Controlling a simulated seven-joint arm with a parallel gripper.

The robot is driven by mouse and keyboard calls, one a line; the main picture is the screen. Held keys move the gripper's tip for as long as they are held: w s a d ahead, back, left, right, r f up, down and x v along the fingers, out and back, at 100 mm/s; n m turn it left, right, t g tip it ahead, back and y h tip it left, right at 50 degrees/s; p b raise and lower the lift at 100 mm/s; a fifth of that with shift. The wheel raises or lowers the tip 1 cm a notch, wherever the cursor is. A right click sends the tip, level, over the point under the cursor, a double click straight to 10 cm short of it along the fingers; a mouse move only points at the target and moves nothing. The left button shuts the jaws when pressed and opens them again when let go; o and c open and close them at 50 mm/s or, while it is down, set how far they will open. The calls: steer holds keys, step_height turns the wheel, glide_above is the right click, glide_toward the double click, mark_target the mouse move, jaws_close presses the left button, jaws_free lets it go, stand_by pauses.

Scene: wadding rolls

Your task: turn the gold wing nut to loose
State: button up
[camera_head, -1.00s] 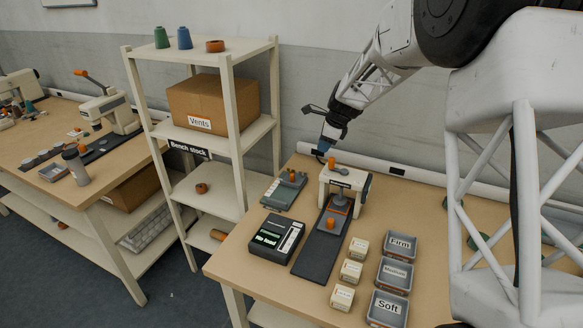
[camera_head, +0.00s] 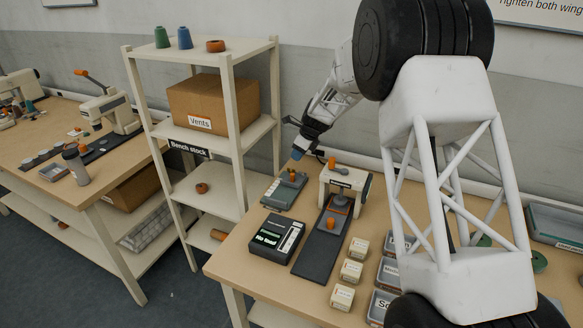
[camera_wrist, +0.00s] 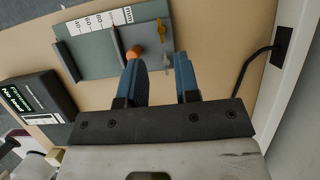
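The gold wing nut (camera_wrist: 161,27) is a small yellow piece at the right edge of a grey-green plate fixture (camera_wrist: 88,55) in the wrist view. A similar silver-grey wing nut (camera_wrist: 166,61) sits at the same edge, closer to my fingers. The fixture also shows on the table in the head view (camera_head: 279,197), where the wing nuts are too small to tell. My gripper (camera_wrist: 158,66) has two blue fingers, apart with nothing between them. It hangs above the fixture, short of the gold nut in the picture. In the head view my gripper (camera_head: 298,153) is above the fixture's back end.
An orange knob (camera_wrist: 137,51) stands on the fixture by my left finger, near a printed scale (camera_wrist: 107,19). A black display box (camera_head: 276,239) is in front. A press (camera_head: 345,180) stands to the right. A cable (camera_wrist: 257,75) runs to the wall strip.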

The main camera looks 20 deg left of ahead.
mark_target(292, 171)
steer(key=shift+f, duration=0.1)
steer(key=shift+x, duration=3.8)
steer(key=shift+a, duration=0.1)
steer(key=shift+c, duration=0.3)
jaws_close()
